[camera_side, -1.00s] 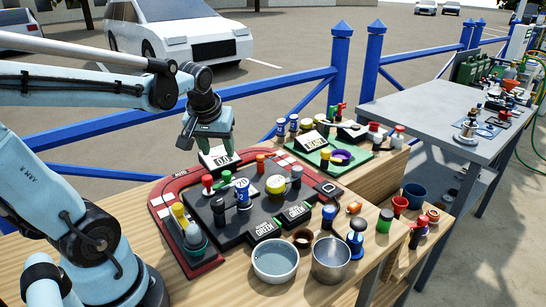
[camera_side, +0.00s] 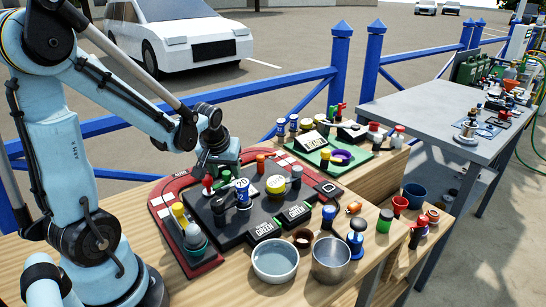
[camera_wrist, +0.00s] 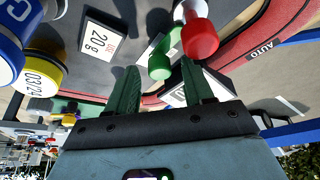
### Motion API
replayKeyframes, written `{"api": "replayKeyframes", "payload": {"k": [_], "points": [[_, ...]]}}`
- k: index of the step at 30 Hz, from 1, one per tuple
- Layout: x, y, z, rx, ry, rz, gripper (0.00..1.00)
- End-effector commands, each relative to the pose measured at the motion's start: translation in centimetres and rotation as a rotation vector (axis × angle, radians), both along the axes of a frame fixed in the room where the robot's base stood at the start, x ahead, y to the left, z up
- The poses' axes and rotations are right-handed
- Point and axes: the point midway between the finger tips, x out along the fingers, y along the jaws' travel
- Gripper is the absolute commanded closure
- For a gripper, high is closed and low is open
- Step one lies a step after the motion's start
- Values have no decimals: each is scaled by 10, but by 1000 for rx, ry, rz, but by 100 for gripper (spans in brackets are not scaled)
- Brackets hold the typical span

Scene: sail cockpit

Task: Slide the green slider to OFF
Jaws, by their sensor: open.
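A green knob (camera_wrist: 160,64) on a white and silver base stands next to a red knob (camera_wrist: 199,38) in the wrist view; it looks like the green slider. In the side view the green knob (camera_side: 226,176) sits at the back of the dark panel (camera_side: 222,222), beside the red one. My gripper (camera_wrist: 161,80) is open, its two green fingers apart and empty. In the wrist view the green knob appears between and just beyond the fingertips; I cannot tell whether they touch. In the side view my gripper (camera_side: 218,170) is low over that spot. No OFF mark is readable.
A pale bowl (camera_side: 275,275) and a metal cup (camera_side: 331,272) stand in front.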

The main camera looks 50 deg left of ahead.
Motion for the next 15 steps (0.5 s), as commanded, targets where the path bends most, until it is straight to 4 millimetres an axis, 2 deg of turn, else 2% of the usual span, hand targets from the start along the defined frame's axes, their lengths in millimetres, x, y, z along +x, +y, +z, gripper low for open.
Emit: {"api": "replayKeyframes", "payload": {"k": [8,11,15], "points": [[0,0,-1,0,0,0,48],[0,0,-1,0,0,0,60],[0,0,-1,0,0,0,82]]}}
